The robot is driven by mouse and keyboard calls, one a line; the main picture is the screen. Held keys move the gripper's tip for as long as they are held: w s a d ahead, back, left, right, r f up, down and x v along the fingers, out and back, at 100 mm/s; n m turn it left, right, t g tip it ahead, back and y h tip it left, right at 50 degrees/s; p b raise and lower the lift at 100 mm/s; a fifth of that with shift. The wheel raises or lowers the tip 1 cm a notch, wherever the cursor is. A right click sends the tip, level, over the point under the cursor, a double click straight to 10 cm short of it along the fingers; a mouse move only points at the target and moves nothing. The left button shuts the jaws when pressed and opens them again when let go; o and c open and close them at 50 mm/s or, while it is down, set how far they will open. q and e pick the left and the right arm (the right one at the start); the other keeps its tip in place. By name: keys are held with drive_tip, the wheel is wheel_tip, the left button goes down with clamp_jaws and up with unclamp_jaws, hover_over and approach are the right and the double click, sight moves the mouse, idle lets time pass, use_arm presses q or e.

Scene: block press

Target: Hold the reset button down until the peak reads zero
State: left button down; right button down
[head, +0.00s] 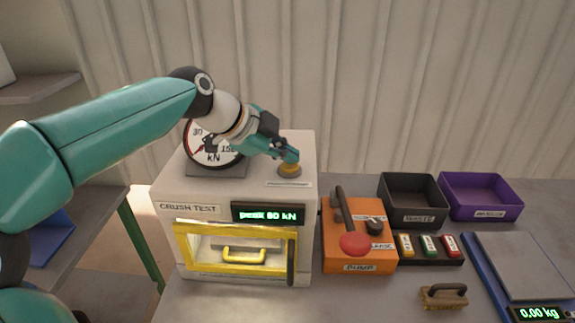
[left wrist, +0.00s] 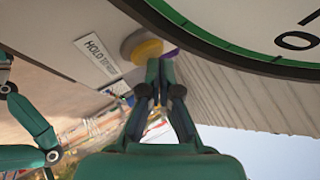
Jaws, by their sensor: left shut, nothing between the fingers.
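The crush test press (head: 168,200) is a pale box with a yellow-framed door. Its green display (head: 268,213) reads "peak 60 kN". A round yellow reset button (head: 289,171) sits on its top, right of the dial gauge (head: 214,141). My left gripper (head: 292,158) is shut and empty, its fingertips at the button. In the left wrist view the fingertips overlap the edge of the yellow button (left wrist: 147,48), beside a label starting "HOLD" (left wrist: 97,54). I cannot tell how far the button is pressed. My right gripper is not in view.
An orange pump box (head: 345,266) with a lever and red knob stands right of the press. The front bench is mostly clear.

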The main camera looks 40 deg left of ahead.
sight(286, 166)
use_arm(q)
drive_tip(key=shift+f+b, duration=0.45)
idle(0.3)
drive_tip(key=shift+r, duration=0.1)
idle(1.9)
drive_tip(key=shift+r+p, duration=0.6)
drive_tip(key=shift+r, duration=0.3)
drive_tip(key=shift+r+p, duration=1.9)
drive_tip(key=shift+r, duration=0.65)
drive_tip(key=shift+a+f, duration=0.1)
